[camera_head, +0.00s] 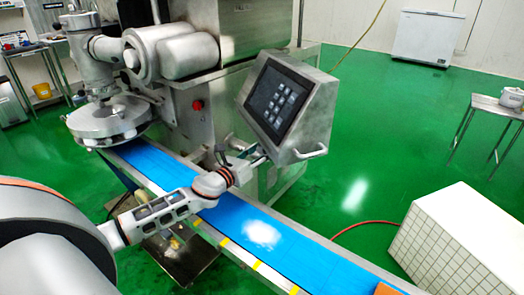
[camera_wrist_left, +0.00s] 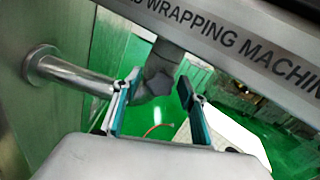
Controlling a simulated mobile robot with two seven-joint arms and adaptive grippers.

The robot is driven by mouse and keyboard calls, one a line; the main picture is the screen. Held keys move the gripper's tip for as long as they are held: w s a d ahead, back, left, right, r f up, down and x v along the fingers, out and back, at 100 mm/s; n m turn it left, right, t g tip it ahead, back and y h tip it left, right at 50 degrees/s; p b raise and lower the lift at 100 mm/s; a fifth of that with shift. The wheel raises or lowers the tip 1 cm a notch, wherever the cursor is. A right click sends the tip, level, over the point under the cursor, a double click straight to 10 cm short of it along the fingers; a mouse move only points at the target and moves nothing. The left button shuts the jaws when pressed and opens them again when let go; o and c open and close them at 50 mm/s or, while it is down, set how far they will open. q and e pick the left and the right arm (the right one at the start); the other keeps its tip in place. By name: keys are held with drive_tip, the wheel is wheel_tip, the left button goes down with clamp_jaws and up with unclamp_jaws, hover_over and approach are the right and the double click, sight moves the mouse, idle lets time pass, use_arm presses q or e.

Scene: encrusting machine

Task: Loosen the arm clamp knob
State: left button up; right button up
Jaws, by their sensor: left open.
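The arm clamp knob (camera_wrist_left: 159,82) is a grey lobed knob under a vertical post, below the bar lettered "WRAPPING MACHINE" in the left wrist view. My left gripper (camera_wrist_left: 160,88) is open, with one finger on each side of the knob; I cannot tell whether either finger touches it. In the head view my left gripper (camera_head: 250,156) reaches over the blue conveyor to just below the control panel (camera_head: 282,100). The knob is too small or hidden to make out there. My right gripper is not in view.
A horizontal metal tube (camera_wrist_left: 68,72) sits close to the left finger. A panel handle (camera_head: 312,153) is to the right. Open green floor (camera_head: 400,140) lies beyond.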

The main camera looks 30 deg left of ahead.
use_arm(q)
drive_tip(key=c, duration=1.1)
